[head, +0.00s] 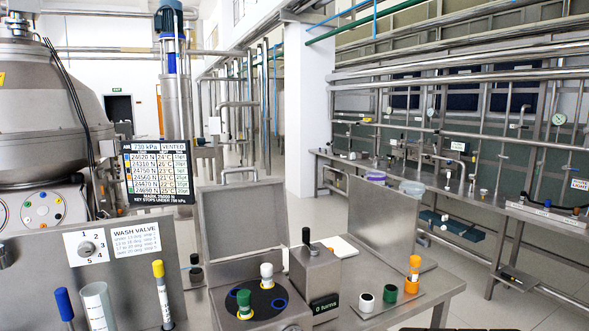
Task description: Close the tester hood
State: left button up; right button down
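The tester hood (243,217) appears to be the flat steel lid with a bar handle (240,171) on its top edge. It stands open, raised almost upright behind the steel tester box (276,322). The box holds a black round plate (262,301) with blue rings. A green-topped piece (244,303) and a white-topped piece (267,275) stand on that plate. Neither of my grippers shows in the head view.
A steel block with a black lever (315,275) reads "0 turns" close to the box's right. Small white, green and orange pieces (389,294) stand further right before an upright steel panel (393,222). A wash valve panel (113,245) and marker-like tubes (162,295) stand left.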

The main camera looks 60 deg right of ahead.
aim_at(236, 218)
jog(key=k, duration=0.2)
jog(key=z, duration=1.15)
